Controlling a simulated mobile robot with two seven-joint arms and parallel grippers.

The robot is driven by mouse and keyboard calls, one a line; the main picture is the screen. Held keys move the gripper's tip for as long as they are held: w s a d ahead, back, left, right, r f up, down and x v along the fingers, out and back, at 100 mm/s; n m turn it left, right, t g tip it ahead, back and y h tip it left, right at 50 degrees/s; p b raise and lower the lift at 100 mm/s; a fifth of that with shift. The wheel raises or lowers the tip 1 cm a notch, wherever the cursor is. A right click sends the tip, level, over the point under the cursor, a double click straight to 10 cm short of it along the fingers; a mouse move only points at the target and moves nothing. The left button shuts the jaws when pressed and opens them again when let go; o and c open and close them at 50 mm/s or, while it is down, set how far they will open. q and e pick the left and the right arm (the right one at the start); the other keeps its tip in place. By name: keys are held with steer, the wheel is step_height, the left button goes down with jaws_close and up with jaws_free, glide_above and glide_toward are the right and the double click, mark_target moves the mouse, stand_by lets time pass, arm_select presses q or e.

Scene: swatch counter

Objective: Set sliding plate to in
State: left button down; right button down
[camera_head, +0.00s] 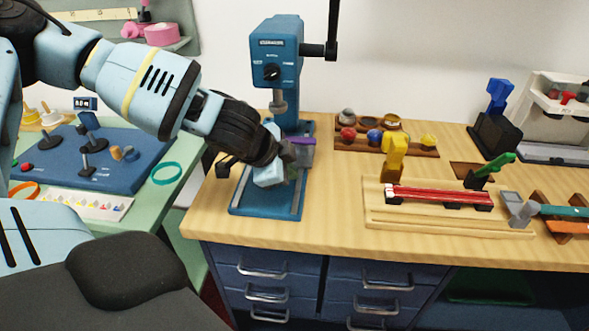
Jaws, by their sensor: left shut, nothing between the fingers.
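A blue press (276,70) stands at the back of the wooden counter, with a black lever on its right. My left gripper (290,157) is shut and empty, low over the rear half of the base, below the press head. A purple piece (303,140) shows just behind its fingertips; whether they touch is unclear. My right gripper is not in view.
A blue board with pegs (60,165) lies on the green table at left. Counter space right of the base is clear.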

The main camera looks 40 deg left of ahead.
arm_select(q)
steer(key=p+v, duration=0.3)
steer(key=v, duration=0.7)
